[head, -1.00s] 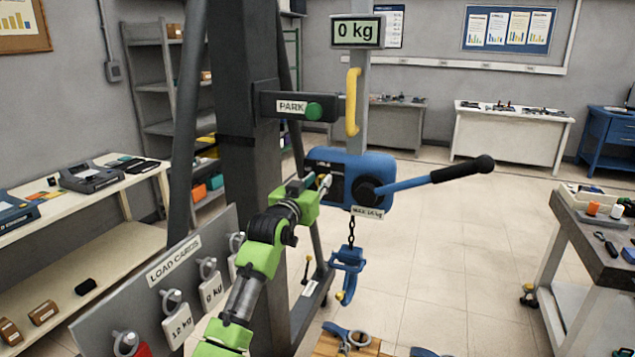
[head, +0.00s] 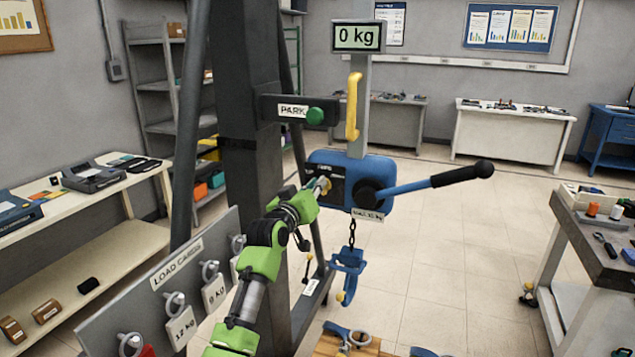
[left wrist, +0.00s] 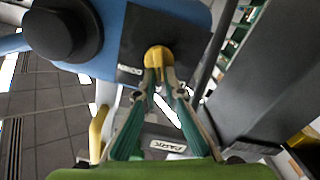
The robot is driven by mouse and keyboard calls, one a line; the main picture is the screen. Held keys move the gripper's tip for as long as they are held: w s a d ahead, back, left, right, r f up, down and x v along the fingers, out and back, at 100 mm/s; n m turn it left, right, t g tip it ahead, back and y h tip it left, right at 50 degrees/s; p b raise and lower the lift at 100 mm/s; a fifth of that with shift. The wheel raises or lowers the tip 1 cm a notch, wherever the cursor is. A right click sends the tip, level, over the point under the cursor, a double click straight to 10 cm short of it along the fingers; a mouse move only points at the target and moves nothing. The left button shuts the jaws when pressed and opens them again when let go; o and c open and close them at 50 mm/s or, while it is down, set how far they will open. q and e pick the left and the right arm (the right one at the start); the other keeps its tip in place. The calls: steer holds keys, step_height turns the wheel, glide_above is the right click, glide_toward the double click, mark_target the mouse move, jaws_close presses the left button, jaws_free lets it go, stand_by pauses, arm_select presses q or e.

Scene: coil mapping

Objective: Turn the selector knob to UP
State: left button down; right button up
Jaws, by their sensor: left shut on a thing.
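The blue hoist body (head: 380,170) hangs on the grey post, with a black selector panel (head: 338,172) on its left face. The selector knob is small and yellow; it shows in the left wrist view (left wrist: 157,55) and at the panel in the head view (head: 326,185). My left gripper (head: 322,187) is shut on the knob, its two green fingers (left wrist: 160,82) meeting at it. A label reading DOWN (left wrist: 130,70) shows upside down beside the knob. The other labels are too small to read surely, and the knob's pointing direction is unclear. My right gripper is out of view.
A long lever (head: 430,183) with a black grip sticks out right of the hoist. A chain and blue hook (head: 347,265) hang below. The load card board (head: 170,290) stands at lower left.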

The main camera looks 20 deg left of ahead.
arm_select(q)
steer(key=shift+a+n+p, duration=0.2)
steer(key=shift+n+p, duration=0.4)
steer(key=shift+n, duration=1.1)
steer(key=shift+f, duration=0.1)
steer(key=c, duration=2.1)
jaws_free()
steer(key=shift+c, duration=0.2)
steer(key=shift+s+f, duration=0.1)
steer(key=shift+s, duration=0.05)
steer(key=s, duration=1.1)
steer(key=shift+s+a, duration=0.25)
steer(key=shift+s, duration=0.1)
